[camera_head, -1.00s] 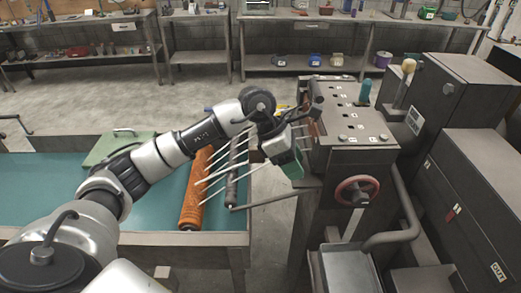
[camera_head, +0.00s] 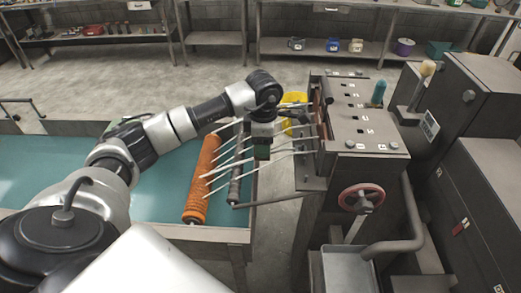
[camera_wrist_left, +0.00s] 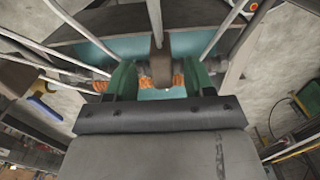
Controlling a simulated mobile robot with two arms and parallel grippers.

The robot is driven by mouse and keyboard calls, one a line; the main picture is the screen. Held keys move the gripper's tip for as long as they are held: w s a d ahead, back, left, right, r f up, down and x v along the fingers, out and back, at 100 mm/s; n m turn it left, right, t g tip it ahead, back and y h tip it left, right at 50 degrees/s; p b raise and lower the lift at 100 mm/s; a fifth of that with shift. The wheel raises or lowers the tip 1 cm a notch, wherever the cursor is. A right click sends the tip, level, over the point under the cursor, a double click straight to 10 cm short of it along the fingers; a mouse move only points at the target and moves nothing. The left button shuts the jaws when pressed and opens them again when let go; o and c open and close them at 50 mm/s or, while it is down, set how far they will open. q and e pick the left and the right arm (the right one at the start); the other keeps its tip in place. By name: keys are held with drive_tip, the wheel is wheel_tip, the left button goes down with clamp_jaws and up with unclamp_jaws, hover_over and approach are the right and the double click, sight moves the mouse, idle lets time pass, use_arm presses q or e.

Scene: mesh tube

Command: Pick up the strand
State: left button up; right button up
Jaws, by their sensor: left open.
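Several pale, thin strands (camera_head: 290,153) stretch from the machine leftward, across a grey roller and toward an orange mesh roll (camera_head: 202,180) on the green-topped table. My left gripper (camera_head: 262,153) points down among the strands, between the roll and the machine. In the left wrist view its two green fingers (camera_wrist_left: 160,82) are apart. One pale strand (camera_wrist_left: 154,20) runs toward the gap between them, and others pass on both sides. I cannot tell whether a strand lies inside the gap. My right gripper is not in view.
The dark machine (camera_head: 356,116) with a red handwheel (camera_head: 361,198) stands close to the right of my left gripper. A grey metal tray (camera_head: 350,268) sits below it. The table (camera_head: 150,200) is mostly clear left of the roll. Shelves with small items line the back wall.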

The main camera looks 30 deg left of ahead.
use_arm(q)
wheel_tip(320, 180, down, 2)
drive_tip(key=shift+d+f+p, duration=0.1)
drive_tip(key=shift+d+p, duration=0.05)
drive_tip(key=shift+p, duration=0.25)
drive_tip(key=shift+f, duration=0.45)
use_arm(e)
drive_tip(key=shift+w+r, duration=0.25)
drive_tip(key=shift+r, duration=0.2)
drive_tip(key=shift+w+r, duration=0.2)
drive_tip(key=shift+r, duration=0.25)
use_arm(q)
drive_tip(key=shift+c, duration=0.3)
clamp_jaws()
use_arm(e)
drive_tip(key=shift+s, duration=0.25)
use_arm(q)
drive_tip(key=shift+r, duration=0.1)
